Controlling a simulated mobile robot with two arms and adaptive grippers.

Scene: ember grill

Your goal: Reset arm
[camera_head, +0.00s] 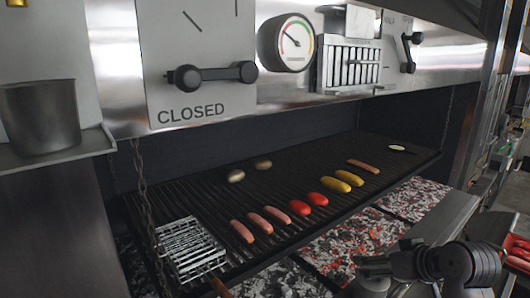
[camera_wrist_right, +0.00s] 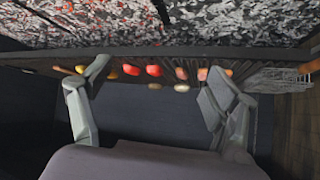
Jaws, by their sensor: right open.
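My right gripper (camera_head: 368,266) shows at the bottom right of the head view, in front of the grill and over the coals' near edge. In the right wrist view its two grey fingers (camera_wrist_right: 153,82) stand wide apart with nothing between them. The wrist view looks inverted, with coals at the top and the food row beyond the fingers. The gripper touches no food that I can see. My left gripper is not in view.
The grill grate (camera_head: 200,197) holds sausages (camera_head: 259,223), red pieces (camera_head: 317,199), yellow pieces (camera_head: 349,178) and a wire basket (camera_head: 188,248). Glowing coals (camera_head: 345,240) lie below. A lever (camera_head: 212,75) marked CLOSED and a gauge (camera_head: 287,43) sit above. A metal cup (camera_head: 40,117) stands left.

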